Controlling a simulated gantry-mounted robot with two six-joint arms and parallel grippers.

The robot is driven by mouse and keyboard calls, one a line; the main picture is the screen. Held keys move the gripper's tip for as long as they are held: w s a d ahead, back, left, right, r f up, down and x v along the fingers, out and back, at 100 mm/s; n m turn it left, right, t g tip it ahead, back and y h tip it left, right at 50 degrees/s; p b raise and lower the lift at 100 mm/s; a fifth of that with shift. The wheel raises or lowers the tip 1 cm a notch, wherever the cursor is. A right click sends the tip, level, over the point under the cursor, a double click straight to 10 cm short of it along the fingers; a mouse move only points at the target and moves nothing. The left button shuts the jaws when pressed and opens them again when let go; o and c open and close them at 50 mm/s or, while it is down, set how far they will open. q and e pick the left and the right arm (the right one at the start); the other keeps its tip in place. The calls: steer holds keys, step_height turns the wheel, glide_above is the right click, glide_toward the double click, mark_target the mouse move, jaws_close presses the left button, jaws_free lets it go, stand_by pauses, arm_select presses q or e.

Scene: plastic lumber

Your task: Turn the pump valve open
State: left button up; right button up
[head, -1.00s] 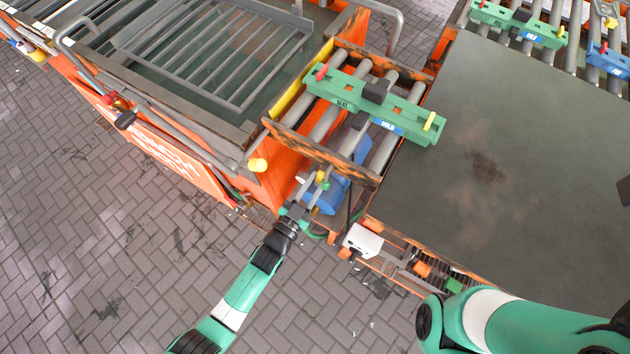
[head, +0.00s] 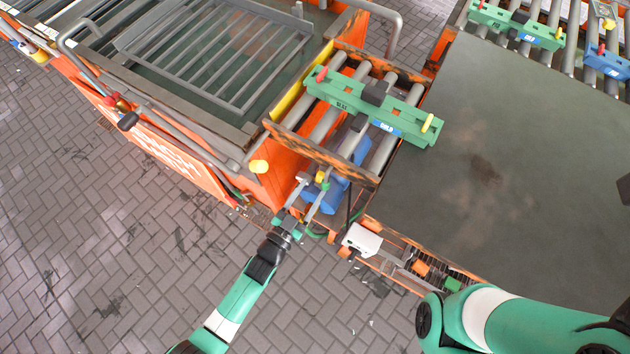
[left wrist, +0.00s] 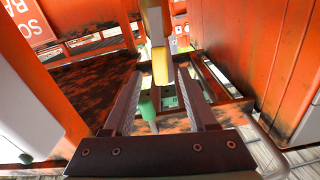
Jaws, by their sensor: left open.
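A small yellow valve handle (head: 321,177) with a green part beside it shows next to the blue pump body (head: 338,190), below the roller frame. My left gripper (head: 313,180) reaches up from below. Its two long grey fingers are spread, with the tips close to the yellow handle. In the left wrist view, a grey piece with a yellow end (left wrist: 160,66) stands between the open fingertips (left wrist: 159,74). I cannot tell whether either finger touches it. The fingers hide part of the pump. My right gripper is out of view; only my right arm shows.
A green fixture (head: 375,105) lies across the rollers above the pump. A white box (head: 362,239) sits to the right. Orange frame walls surround the fingers in the wrist view. The brick floor at lower left is clear.

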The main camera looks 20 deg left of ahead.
arm_select(q)
steer(key=p+v, duration=0.2)
steer(key=v, duration=0.6)
steer(key=shift+s, duration=0.3)
